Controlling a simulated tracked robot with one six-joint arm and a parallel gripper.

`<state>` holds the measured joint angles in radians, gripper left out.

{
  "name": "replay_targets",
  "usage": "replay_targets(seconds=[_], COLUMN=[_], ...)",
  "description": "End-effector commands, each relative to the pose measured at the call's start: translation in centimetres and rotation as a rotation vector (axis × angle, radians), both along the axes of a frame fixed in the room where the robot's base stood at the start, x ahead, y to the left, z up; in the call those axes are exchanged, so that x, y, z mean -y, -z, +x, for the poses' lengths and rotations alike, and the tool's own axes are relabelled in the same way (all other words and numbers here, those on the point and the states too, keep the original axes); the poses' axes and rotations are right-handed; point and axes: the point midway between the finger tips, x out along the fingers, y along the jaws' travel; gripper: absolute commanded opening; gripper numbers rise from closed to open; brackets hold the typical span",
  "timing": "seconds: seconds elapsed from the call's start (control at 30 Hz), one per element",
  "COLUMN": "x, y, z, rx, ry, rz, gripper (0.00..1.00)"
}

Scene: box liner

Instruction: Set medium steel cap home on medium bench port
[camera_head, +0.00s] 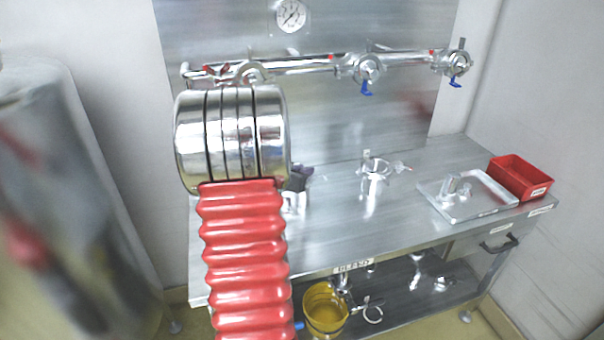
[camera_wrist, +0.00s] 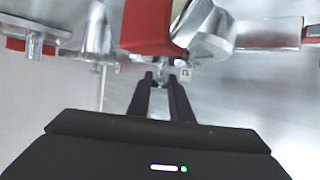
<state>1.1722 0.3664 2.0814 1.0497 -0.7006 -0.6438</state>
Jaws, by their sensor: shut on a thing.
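My gripper (camera_wrist: 160,82) shows in the wrist view with its two black fingers closed in on a small shiny steel part (camera_wrist: 160,70), taken as the medium steel cap. Its size and seat are hard to make out. In the head view my dark gripper (camera_head: 298,177) is partly hidden behind my arm, low over the left part of the bench. Steel pieces (camera_head: 293,204) show just under it; I cannot tell whether they are cap, port or both, or whether they touch. A steel port with an open clamp (camera_head: 374,174) stands at mid-bench, to the right of my gripper.
A shallow tray (camera_head: 484,207) with small steel parts and a red bin (camera_head: 520,177) stand on the bench's right end. A pipe with blue-handled valves (camera_head: 367,70) runs along the back panel. A yellow bucket (camera_head: 325,308) sits below. The bench (camera_head: 410,222) is clear in front.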

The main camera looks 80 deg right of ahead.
Motion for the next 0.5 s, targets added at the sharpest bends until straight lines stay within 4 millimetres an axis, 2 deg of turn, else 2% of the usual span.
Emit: replay_targets(seconds=[0.33, 0.37, 0.5], x=[0.02, 0.01, 0.02], y=[0.37, 0.38, 0.36], z=[-0.02, -0.01, -0.03], rx=[0.000, 0.000, 0.000], ry=[0.000, 0.000, 0.000], rz=[0.000, -0.001, -0.001], gripper=[0.00, 0.20, 0.30])
